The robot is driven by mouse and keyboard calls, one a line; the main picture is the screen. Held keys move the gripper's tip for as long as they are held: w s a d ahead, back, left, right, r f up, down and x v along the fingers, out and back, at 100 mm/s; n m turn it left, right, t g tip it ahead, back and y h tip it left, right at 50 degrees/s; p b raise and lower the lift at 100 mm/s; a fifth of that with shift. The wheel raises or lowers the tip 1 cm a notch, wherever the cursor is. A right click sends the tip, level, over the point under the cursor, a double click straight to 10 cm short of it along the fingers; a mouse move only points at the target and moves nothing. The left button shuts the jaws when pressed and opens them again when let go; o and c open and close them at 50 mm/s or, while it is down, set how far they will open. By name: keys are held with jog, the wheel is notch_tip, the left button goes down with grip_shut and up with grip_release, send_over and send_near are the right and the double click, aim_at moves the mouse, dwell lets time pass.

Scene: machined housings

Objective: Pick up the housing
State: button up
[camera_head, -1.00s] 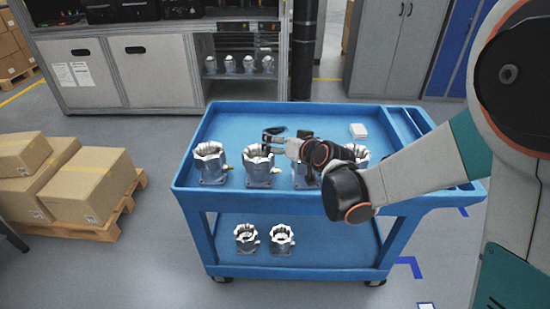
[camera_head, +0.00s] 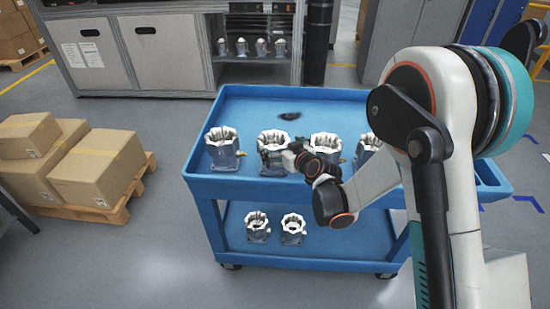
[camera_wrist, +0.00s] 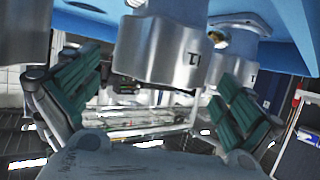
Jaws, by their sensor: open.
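Several silver metal housings stand upright in a row on top of the blue cart (camera_head: 250,103). The second housing from the left (camera_head: 272,142) has my gripper (camera_head: 290,160) close at its front right side. In the wrist view, a housing (camera_wrist: 165,52) fills the upper middle. My gripper (camera_wrist: 160,90) is open there, with its green-padded fingers on either side of that housing and a gap showing at each side. Another housing (camera_wrist: 240,40) is partly visible behind to the right. The fingertips are hard to make out in the head view.
The leftmost housing (camera_head: 223,152) and the third housing (camera_head: 325,147) stand close on either side. Two more housings (camera_head: 258,228) are on the lower shelf. A small dark object (camera_head: 290,116) lies farther back on the cart. Cardboard boxes (camera_head: 98,165) stand on a pallet at left.

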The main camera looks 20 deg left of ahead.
aim_at(268, 139)
jog(key=x, duration=0.2)
jog(key=b+x, duration=0.2)
jog(key=x, duration=0.1)
jog(key=shift+w+a+r, duration=0.15)
jog(key=shift+w+a, duration=0.1)
jog(key=shift+a, duration=0.05)
jog(key=shift+r, duration=0.1)
jog(key=c, duration=1.7)
